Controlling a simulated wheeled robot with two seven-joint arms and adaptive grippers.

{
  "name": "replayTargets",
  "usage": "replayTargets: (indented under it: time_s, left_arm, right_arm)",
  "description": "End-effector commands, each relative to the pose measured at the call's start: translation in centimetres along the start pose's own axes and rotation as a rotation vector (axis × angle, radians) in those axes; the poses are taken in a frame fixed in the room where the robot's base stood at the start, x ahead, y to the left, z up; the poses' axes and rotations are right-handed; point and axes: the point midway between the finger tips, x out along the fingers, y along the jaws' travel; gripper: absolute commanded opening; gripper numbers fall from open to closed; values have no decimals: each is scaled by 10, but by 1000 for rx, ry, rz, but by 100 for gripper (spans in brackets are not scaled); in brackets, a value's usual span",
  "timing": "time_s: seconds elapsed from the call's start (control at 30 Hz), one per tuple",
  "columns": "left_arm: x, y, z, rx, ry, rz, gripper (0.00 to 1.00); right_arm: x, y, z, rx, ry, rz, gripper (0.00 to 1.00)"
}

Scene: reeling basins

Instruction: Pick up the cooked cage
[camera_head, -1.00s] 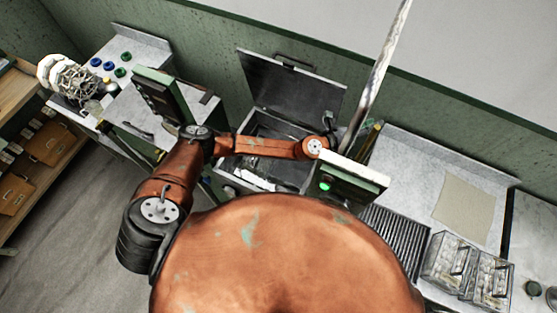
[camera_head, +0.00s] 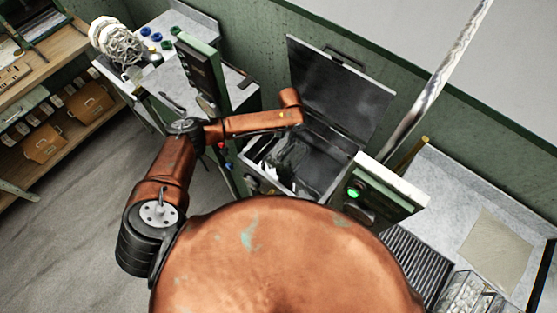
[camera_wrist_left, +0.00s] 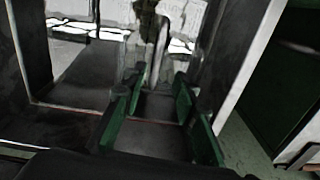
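My left gripper shows in the left wrist view (camera_wrist_left: 160,82) with its two green-sided fingers apart. In the head view it shows as a dark, partly hidden shape (camera_head: 284,158) inside the open metal basin (camera_head: 328,172). Ahead of the fingers in the wrist view is a blurred, see-through grey shape (camera_wrist_left: 157,62) with a dark top piece, perhaps the cooked cage. Its lower part lies in line with the gap between the fingers; I cannot tell whether they touch it. In the head view I cannot make out a cage inside the basin. My right gripper is not in view.
The basin's raised lid (camera_head: 335,90) stands behind it. A control box with a green light (camera_head: 372,197) is at its right, and a dark panel (camera_head: 198,68) at its left. A clear box of pale pieces (camera_head: 466,296) sits at the lower right.

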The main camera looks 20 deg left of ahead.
Motion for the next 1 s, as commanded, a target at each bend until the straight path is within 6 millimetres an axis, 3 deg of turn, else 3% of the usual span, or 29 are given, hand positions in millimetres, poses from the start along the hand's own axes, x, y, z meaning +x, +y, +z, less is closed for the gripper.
replayTargets:
  time_s: [0.17,0.7,1.0]
  left_arm:
    - [1,7,3,-57,-35,45,27]
    - [66,8,3,-56,-34,45,27]
    - [72,8,3,-56,-33,45,27]
  right_arm:
    - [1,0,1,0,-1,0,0]
    - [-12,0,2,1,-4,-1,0]
    - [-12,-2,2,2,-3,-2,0]
